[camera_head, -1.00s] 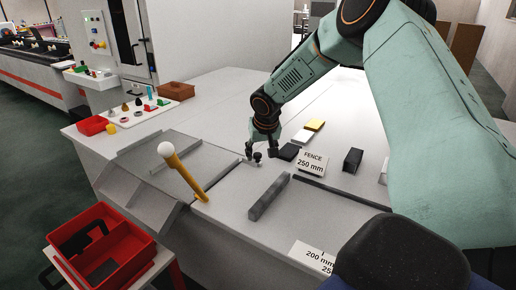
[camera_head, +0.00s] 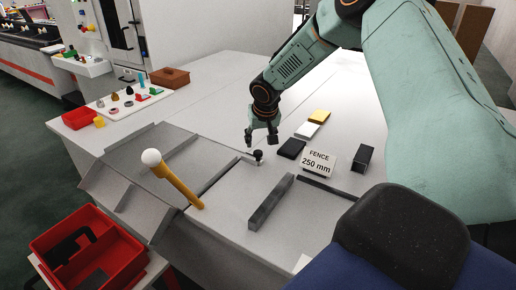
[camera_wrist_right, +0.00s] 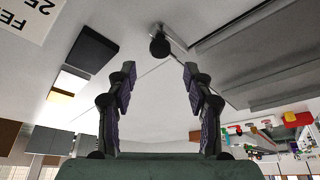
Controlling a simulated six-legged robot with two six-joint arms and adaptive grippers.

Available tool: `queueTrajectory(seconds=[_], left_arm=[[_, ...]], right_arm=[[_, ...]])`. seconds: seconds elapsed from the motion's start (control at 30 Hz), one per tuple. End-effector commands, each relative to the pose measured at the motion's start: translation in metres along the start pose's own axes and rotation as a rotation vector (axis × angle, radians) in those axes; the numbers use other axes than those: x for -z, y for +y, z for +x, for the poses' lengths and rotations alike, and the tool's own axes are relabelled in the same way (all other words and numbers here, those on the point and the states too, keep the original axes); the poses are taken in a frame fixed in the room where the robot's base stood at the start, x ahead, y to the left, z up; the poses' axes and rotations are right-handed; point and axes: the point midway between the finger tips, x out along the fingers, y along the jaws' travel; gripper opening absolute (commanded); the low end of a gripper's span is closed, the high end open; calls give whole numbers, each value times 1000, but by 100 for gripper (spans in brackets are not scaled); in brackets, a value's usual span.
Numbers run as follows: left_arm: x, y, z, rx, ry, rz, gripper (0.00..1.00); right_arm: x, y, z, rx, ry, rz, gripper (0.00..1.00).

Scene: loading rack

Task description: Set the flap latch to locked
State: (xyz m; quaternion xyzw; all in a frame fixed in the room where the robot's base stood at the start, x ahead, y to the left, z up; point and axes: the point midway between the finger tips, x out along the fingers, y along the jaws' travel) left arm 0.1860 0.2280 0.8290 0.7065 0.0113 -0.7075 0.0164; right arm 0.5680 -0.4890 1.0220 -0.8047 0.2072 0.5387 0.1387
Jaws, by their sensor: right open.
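The flap latch shows as a small black knob (camera_head: 257,154) on a short metal arm, at the corner of the grey flap (camera_head: 180,150) on the worktop. My right gripper (camera_head: 260,140) is open and hangs just above and behind the knob, pointing down. In the right wrist view the knob (camera_wrist_right: 160,46) lies beyond and between the two spread fingertips (camera_wrist_right: 159,78), with nothing held. A gap seems to remain between the fingers and the knob. The latch's lock markings cannot be made out. My left gripper is not in view.
A yellow lever (camera_head: 178,180) with a white ball stands in front of the flap. A grey bar (camera_head: 271,202), a fence sign (camera_head: 318,163) and dark, white and yellow blocks (camera_head: 291,148) lie to the right. A red bin (camera_head: 118,262) stands at lower left.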

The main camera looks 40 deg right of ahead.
Motion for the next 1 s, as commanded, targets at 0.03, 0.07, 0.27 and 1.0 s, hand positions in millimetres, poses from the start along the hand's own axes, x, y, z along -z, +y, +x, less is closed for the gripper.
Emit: queueTrajectory(seconds=[0.03,0.07,0.27,1.0], left_arm=[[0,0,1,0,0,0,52],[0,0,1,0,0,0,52],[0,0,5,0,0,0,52],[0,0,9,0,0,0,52]], right_arm=[[-2,0,8,-4,-3,-1,52],[-2,0,13,-3,-2,-1,52],[-2,-1,42,-3,0,-2,52],[3,0,65,-1,0,-1,35]])
